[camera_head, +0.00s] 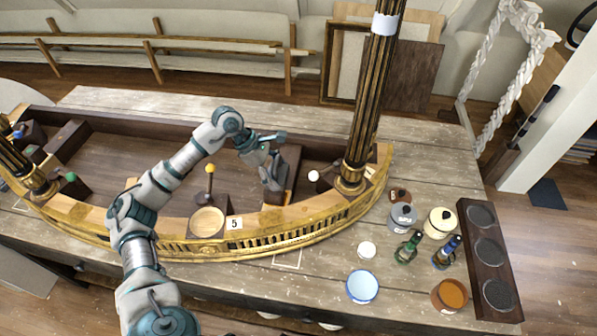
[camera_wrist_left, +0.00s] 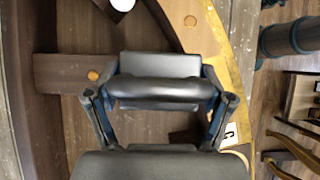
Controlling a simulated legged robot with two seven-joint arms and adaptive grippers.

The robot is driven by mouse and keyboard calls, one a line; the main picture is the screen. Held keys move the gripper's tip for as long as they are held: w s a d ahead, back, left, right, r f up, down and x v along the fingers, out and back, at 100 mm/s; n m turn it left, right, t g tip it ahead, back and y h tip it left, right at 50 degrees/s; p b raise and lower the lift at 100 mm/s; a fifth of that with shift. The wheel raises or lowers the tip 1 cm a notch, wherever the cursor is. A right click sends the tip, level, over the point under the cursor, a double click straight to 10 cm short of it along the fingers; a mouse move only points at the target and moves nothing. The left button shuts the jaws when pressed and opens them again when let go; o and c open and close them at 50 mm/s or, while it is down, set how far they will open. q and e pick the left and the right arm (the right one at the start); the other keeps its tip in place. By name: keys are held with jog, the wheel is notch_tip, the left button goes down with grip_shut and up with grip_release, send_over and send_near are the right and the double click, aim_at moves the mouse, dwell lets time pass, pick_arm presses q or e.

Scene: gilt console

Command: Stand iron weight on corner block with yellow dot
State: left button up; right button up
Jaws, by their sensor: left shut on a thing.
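My left gripper (camera_head: 272,180) points down over the right part of the gilt-fronted tray and is shut on a dark grey thing, taken as the iron weight. A yellow ball (camera_head: 210,169) tops a thin stem left of the gripper, behind a round pale pad (camera_head: 207,222). My right gripper is out of view.
A tall fluted column (camera_head: 369,100) rises at the tray's right corner. Green (camera_head: 70,177) and blue (camera_head: 18,134) dots mark pieces at the left. Pots, bottles and a dark holder (camera_head: 488,250) crowd the right. The tray's middle floor (camera_head: 130,160) is mostly clear.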

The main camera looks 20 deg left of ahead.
pick_arm(q)
jog(key=shift+s+a, duration=0.25)
jog(key=shift+a, duration=0.6)
jog(key=shift+d+f+p, duration=0.1)
jog(key=shift+f+p, duration=0.3)
jog(key=shift+f, duration=1.25)
jog(key=o, duration=1.7)
jog(key=shift+f, duration=0.15)
jog(key=shift+s, duration=0.1)
jog(key=b+v, duration=0.1)
jog(key=v, duration=1.1)
